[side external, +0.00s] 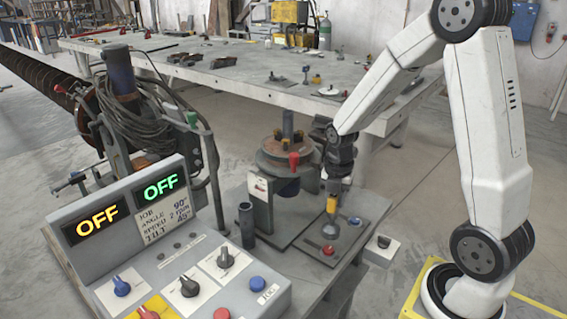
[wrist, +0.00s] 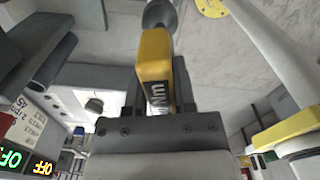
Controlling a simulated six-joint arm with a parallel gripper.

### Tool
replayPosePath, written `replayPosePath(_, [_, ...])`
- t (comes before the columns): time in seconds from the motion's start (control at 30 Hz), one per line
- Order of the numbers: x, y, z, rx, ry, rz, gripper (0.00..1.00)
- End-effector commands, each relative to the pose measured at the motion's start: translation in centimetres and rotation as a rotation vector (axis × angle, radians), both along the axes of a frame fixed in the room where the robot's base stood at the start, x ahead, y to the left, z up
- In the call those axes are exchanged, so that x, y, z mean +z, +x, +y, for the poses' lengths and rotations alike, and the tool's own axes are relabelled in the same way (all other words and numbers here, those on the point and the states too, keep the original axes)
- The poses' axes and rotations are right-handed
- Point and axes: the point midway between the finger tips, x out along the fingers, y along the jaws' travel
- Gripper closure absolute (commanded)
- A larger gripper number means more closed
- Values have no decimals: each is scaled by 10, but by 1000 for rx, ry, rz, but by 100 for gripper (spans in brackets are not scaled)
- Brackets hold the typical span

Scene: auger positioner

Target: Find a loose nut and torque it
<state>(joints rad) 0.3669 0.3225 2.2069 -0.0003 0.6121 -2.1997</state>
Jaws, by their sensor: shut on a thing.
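My gripper (side external: 334,185) hangs over the dark plate of the small stand, with its fingers pointing down. It is shut on a yellow torque tool (side external: 331,205), whose grey tip points down just above the plate. In the wrist view my gripper (wrist: 157,75) has a finger on each side of the yellow tool (wrist: 155,58), which carries an "Nm" label. A round grey end (wrist: 158,14) shows at the top. The auger positioner's round flange (side external: 285,153) stands left of and behind my gripper. No nut can be made out clearly in either view.
A control panel (side external: 150,225) with two "OFF" displays and several knobs stands at the front left. A red knob (side external: 328,250) and a blue knob (side external: 355,221) sit on the plate near the tool. A dark upright tube (side external: 246,222) stands left. A long workbench (side external: 230,78) spans the back.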

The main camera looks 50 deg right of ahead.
Motion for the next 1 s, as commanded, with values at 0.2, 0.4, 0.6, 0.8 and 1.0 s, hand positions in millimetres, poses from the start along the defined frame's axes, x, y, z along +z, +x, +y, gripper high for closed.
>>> replayPosePath(0.2, [1, 1, 0, 1, 0, -2, 100])
replayPosePath(0.4, [0, 0, 0, 0, -1, -1, 100])
replayPosePath(0.6, [-4, 0, 0, 0, -1, -1, 100])
replayPosePath(0.8, [-13, 0, 0, 0, 0, 0, 100])
replayPosePath(1.0, [-23, 0, 0, 0, 0, 1, 100])
